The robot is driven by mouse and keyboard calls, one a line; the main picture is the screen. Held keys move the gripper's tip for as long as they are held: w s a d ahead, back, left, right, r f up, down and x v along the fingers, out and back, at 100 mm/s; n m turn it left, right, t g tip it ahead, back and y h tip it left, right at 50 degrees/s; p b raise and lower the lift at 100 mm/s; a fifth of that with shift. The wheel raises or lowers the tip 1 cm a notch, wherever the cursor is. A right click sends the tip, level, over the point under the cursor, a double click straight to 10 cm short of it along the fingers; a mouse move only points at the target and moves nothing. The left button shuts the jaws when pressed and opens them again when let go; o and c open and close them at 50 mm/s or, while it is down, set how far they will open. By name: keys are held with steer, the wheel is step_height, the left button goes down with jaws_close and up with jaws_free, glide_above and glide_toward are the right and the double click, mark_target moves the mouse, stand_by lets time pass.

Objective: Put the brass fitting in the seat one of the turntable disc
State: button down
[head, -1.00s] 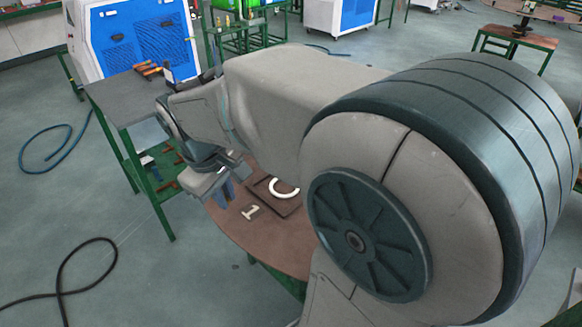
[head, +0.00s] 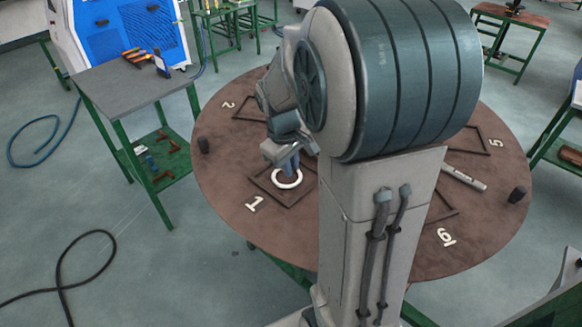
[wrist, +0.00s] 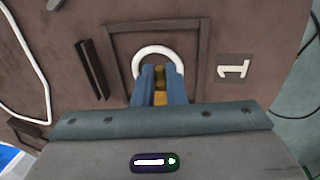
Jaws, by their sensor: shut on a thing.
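The turntable disc (head: 225,185) is a round brown top with numbered square frames. Seat one is the dark square frame with a white ring (head: 287,178) inside it, beside the white numeral 1 (head: 254,204). My gripper (head: 288,165) is over that ring, pointing down. In the wrist view, the blue fingers (wrist: 161,85) are shut on the brass fitting (wrist: 160,80), a small yellow-gold piece between them. The white ring (wrist: 143,53) shows behind the fingertips, with the numeral 1 to the right. The fitting's lower end is hidden, so I cannot tell whether it touches the disc.
Numerals 2, 5 and 6 mark other frames on the disc. A grey-topped green table (head: 125,88) with tools stands at the left. A grey marker-like cylinder (head: 463,178) lies at the right.

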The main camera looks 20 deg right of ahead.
mark_target(295, 182)
steer(key=shift+w+d+f, duration=0.6)
steer(key=shift+d+f, duration=0.1)
steer(key=shift+d, duration=0.1)
step_height(295, 182, down, 3)
steer(key=shift+f+p, duration=0.15)
steer(key=shift+p, duration=0.25)
steer(key=shift+s+a+f, duration=0.1)
steer(key=shift+s+f, duration=0.1)
steer(key=shift+f, duration=0.1)
